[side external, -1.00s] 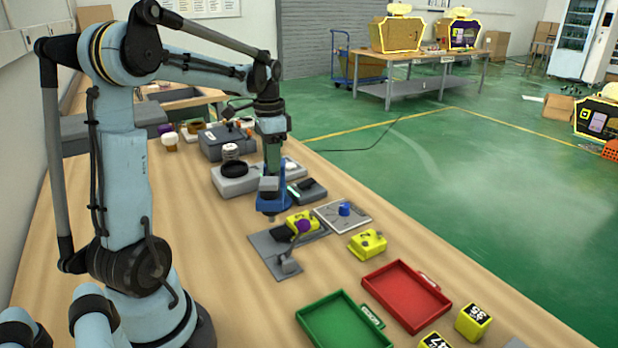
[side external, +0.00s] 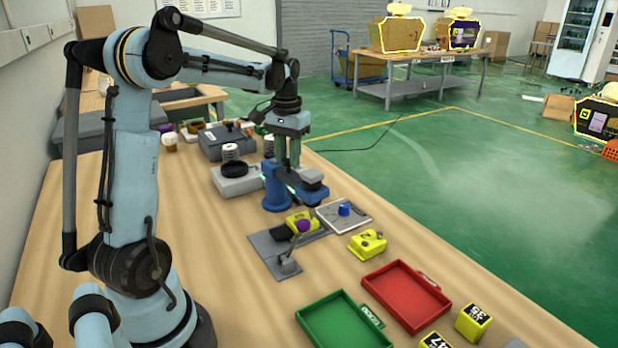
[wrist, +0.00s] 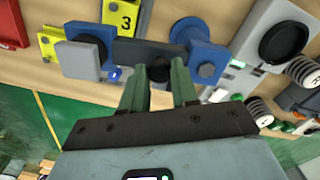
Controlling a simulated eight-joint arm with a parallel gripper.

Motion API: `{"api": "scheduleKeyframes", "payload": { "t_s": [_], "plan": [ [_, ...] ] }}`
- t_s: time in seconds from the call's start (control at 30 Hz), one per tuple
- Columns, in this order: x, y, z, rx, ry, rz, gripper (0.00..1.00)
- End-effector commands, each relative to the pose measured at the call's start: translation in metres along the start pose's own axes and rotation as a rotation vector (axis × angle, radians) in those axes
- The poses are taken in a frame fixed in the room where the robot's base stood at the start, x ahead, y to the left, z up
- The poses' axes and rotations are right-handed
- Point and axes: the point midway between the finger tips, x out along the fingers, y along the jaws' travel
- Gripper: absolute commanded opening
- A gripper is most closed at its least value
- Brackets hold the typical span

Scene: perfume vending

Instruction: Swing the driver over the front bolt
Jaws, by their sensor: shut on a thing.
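The driver is a blue post (side external: 275,190) with a dark swing arm (wrist: 150,54) and a blue head with a grey top (side external: 313,192). My gripper (side external: 289,166) is shut on the swing arm, its green fingers reaching down between post and head. In the wrist view my gripper (wrist: 160,70) straddles a dark grip on the arm, with the head (wrist: 85,45) at left and the post (wrist: 203,55) at right. The head hangs beside a white panel with a blue knob (side external: 344,209). I cannot make out the front bolt.
A grey clamp plate (side external: 270,248) holds a yellow block with a purple knob (side external: 303,226). Another yellow block (side external: 367,243) stands to its right. Green (side external: 308,320) and red (side external: 368,285) trays lie nearer. A grey coil-topped unit (side external: 236,182) stands left of the post.

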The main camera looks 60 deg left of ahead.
Motion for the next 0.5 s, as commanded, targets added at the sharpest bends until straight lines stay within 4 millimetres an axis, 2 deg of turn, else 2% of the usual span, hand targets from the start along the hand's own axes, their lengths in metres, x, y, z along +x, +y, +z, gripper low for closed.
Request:
{"api": "scheduleKeyframes", "payload": {
  "t_s": [0.47,0.5],
  "plan": [
    [-0.0006,0.0013,-0.0018,-0.014,0.003,0.002,0.00],
    [-0.0006,0.0013,-0.0019,-0.014,0.004,0.003,0.32]
  ]
}}
